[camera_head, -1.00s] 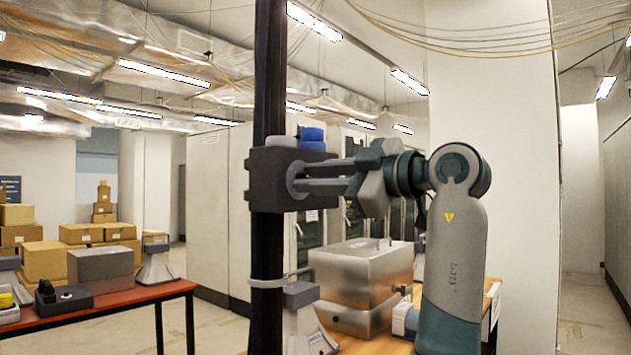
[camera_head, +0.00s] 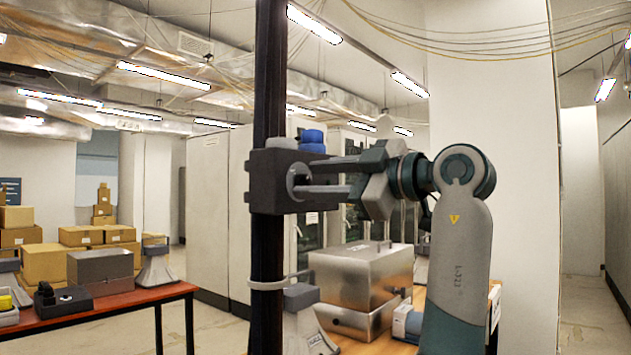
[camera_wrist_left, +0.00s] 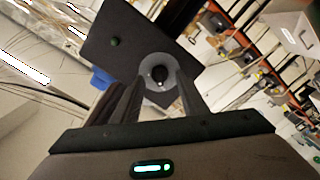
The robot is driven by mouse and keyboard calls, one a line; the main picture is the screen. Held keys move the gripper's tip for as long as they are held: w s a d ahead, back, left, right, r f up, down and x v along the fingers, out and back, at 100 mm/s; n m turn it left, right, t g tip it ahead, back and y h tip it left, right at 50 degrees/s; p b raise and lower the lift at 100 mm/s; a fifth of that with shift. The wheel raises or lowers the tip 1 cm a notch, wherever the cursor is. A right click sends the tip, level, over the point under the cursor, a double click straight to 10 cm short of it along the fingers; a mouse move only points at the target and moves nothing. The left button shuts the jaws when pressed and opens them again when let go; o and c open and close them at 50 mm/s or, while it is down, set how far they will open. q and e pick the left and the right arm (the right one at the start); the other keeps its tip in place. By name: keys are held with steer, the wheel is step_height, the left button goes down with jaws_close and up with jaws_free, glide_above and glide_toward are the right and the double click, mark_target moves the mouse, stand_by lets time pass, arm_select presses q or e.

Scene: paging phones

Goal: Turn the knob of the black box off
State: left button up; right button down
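The black box (camera_head: 268,180) is fixed to a dark upright post in the middle of the head view. A round knob (camera_head: 296,186) sits on its right face. The left gripper (camera_wrist_left: 159,84) also shows in the wrist view. My right gripper is out of view.
A blue button (camera_head: 312,137) stands on top of the box. A metal case (camera_head: 355,275) lies on a wooden table behind my arm. A red-topped table (camera_head: 130,298) with a grey box (camera_head: 100,265) is at left. Cardboard boxes (camera_head: 45,262) are stacked farther back.

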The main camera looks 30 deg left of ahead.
arm_select(q)
steer(key=s+d+b, duration=0.1)
steer(key=d+b, duration=0.2)
steer(key=d, duration=1.3)
steer(key=shift+s+d, duration=0.15)
steer(key=shift+d, duration=0.25)
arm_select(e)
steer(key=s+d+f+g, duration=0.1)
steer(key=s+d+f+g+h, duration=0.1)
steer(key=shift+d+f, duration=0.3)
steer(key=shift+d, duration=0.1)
